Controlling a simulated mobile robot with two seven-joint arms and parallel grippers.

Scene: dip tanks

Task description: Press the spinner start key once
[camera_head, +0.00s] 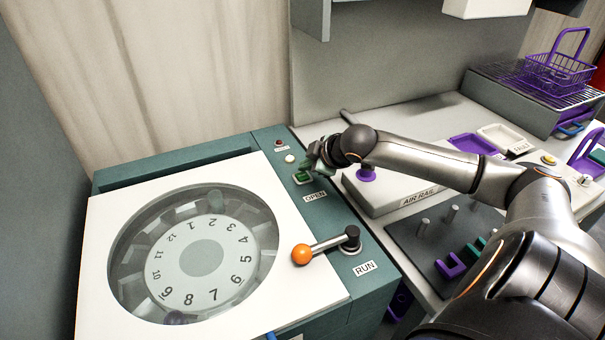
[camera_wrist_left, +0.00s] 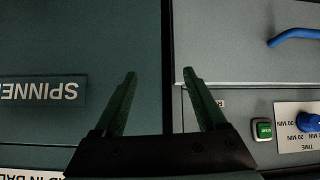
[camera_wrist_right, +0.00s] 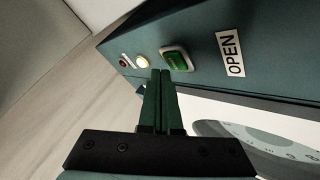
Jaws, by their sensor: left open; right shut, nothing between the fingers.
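The green key (camera_head: 302,177) sits in a pale frame on the teal spinner top, just behind the OPEN label (camera_head: 315,197). In the right wrist view the green key (camera_wrist_right: 177,60) lies just beyond and right of the fingertips. My right gripper (camera_head: 313,164) is shut and empty, close over the key; the right wrist view shows its closed green fingers (camera_wrist_right: 160,72). I cannot tell whether they touch it. My left gripper (camera_wrist_left: 161,76) is open and empty, seen only in its wrist view, in front of a panel with an upside-down SPINNER label (camera_wrist_left: 43,91).
A white lamp (camera_head: 290,159) and a small red one (camera_head: 279,143) lie behind the key. An orange-knobbed lever (camera_head: 302,254) stands by the RUN label. The left wrist view shows another green key (camera_wrist_left: 264,130) beside a blue timer knob (camera_wrist_left: 309,121).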

